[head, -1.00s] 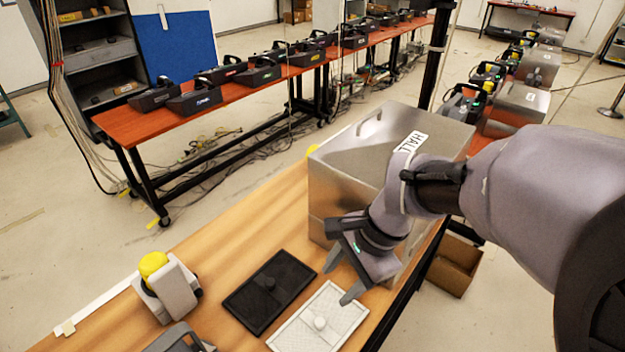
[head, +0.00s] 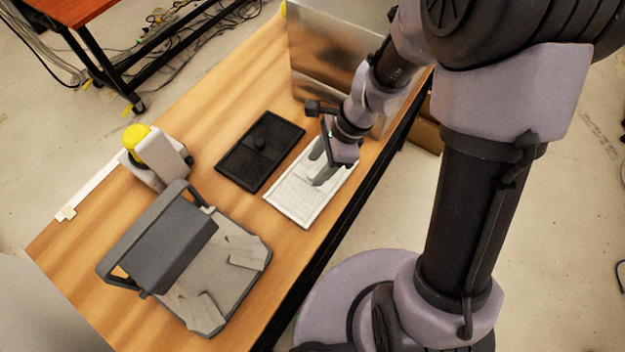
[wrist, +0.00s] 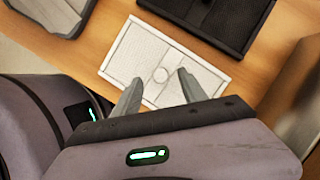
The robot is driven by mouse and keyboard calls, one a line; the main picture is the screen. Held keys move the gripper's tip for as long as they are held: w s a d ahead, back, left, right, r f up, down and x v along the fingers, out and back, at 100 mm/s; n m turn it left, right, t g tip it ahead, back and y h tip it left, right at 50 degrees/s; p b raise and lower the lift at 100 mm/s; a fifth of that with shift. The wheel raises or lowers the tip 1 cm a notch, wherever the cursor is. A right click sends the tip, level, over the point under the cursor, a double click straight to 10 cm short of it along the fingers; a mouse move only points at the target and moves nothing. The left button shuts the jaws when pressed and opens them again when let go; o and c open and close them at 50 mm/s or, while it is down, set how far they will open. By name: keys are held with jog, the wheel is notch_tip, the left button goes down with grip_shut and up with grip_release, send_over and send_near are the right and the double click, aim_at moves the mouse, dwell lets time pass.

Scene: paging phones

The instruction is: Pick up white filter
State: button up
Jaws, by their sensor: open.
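The white filter (head: 296,194) is a flat rectangular panel with a pale frame, lying on the wooden table. In the wrist view the white filter (wrist: 135,55) shows a small round knob (wrist: 161,75) near its middle. In the wrist view my gripper's fingertips (wrist: 159,80) are apart, one on each side of the knob, with nothing held. I cannot tell the exact height of the fingertips above the filter.
A black filter (head: 243,162) with a knob lies just left of the white one. A grey device (head: 165,235) with a handle stands at the front. A white device with a yellow top (head: 134,136) is at the left.

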jog(key=shift+x, duration=1.2)
jog(key=shift+r, duration=0.1)
grip_shut()
jog(key=shift+r, duration=0.1)
